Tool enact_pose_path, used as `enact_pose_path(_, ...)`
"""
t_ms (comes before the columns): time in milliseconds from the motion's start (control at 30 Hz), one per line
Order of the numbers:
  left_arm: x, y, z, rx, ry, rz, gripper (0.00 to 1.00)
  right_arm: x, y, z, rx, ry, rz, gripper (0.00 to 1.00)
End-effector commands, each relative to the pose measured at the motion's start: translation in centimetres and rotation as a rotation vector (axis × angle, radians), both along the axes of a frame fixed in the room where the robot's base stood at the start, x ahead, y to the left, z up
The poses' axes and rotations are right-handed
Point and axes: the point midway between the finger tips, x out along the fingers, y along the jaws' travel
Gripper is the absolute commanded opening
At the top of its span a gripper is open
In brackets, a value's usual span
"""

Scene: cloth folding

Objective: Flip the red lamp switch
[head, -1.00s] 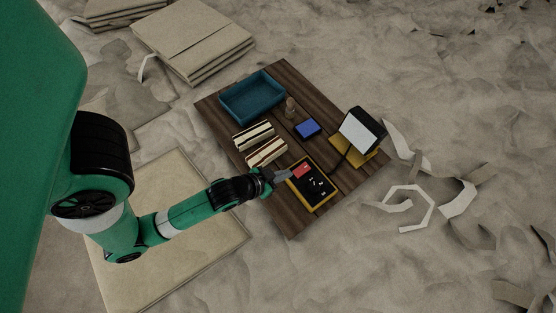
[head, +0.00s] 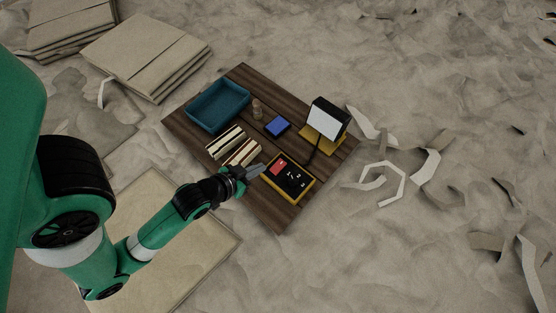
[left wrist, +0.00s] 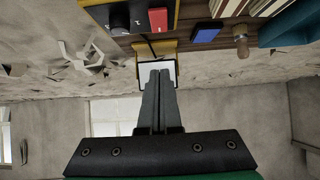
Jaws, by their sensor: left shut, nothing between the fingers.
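The red switch (head: 279,166) is a red block on the upper left part of a black panel with a yellow frame (head: 299,194). The red switch also shows at the top of the left wrist view (left wrist: 158,19). I cannot tell which way it is tipped. My left gripper (head: 258,170) is shut and empty, just left of the panel, its tips near the red switch with a small gap in the picture. Its closed fingers also show in the left wrist view (left wrist: 158,78). The lamp (head: 326,120) stands behind the panel on a yellow base. My right gripper is not in view.
The wooden board (head: 262,213) also carries a teal tray (head: 217,125), a blue block (head: 277,126), a small wooden figure (head: 257,109) and cream-edged books (head: 226,141). Stacked slabs (head: 150,50) lie back left. White curved scraps (head: 385,185) lie right of the board.

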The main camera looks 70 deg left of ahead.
Motion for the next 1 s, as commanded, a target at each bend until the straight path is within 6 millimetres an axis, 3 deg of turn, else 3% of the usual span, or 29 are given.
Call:
enact_pose_path(367,1.3,0.7,-1.1,-0.001,0.001,0.001,0.0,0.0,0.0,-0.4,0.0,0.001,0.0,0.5)
enact_pose_path(767,7.1,4.1,-6.4,-0.002,0.004,0.002,0.0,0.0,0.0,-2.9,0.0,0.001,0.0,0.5)
enact_pose_path(1000,7.4,4.3,-9.5,-0.002,0.007,0.0,0.0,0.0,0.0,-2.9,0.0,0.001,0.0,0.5)
